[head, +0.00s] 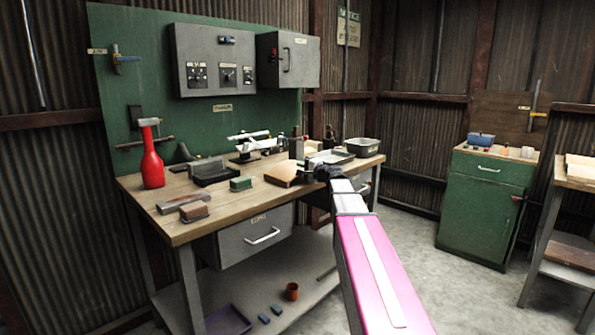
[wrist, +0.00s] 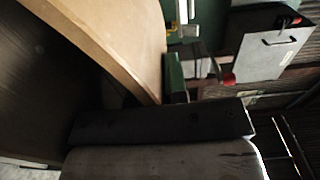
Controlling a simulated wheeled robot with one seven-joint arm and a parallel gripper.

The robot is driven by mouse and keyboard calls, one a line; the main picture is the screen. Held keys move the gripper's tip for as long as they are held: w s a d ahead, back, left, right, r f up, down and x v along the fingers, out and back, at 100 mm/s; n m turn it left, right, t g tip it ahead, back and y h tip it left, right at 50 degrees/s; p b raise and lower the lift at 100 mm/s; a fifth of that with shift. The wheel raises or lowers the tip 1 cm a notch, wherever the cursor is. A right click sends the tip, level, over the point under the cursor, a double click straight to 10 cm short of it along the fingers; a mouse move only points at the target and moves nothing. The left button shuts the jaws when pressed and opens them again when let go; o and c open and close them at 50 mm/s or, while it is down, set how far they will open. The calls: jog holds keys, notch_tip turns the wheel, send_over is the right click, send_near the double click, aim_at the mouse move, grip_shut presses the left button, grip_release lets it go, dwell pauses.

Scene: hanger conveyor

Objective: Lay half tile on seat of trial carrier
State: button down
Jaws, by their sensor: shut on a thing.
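My gripper (head: 309,175) is over the right half of the workbench and is shut on a tan tile. The tile (head: 284,174) sticks out to the left of the jaws, over the bench top. In the wrist view the tile (wrist: 120,35) fills the upper left, with its pale edge running down to a dark gripper part (wrist: 160,122). The grip itself is hidden in both views. A white, angled piece on a dark base (head: 252,142) stands behind the tile. I cannot tell whether it is the trial carrier, and no seat shows clearly.
The workbench (head: 135,190) holds a red bottle (head: 152,165), a dark grey block-like tray (head: 213,172), a green box (head: 240,184) and a brown block (head: 194,211). A grey bin (head: 363,147) stands at the back right. The front middle of the bench is clear.

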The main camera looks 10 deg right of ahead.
jog(key=shift+r, duration=0.15)
jog(key=shift+r, duration=2.4)
jog(key=shift+f, duration=0.1)
